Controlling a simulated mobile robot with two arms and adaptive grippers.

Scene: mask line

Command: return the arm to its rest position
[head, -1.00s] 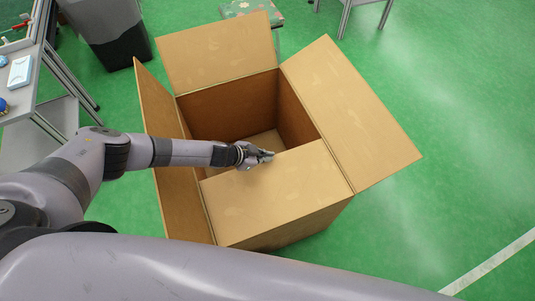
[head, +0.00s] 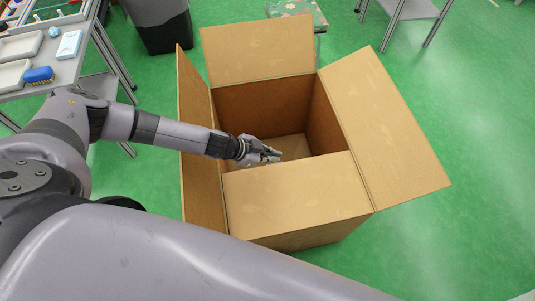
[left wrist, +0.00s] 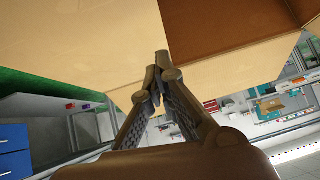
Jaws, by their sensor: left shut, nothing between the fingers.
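My left arm (head: 170,132) comes in from the left in the head view and reaches across the left flap of the open cardboard box. My left gripper (head: 272,154) is over the box opening, near its front flap, shut and empty. In the left wrist view the gripper fingers (left wrist: 155,75) meet at their tips, with cardboard behind them. My right gripper is in neither view.
The large cardboard box (head: 270,118) stands on the green floor with its flaps spread out. A table (head: 75,72) at the left holds trays and a blue brush (head: 38,75). A dark bin (head: 165,30) stands behind. Floor at the right is clear.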

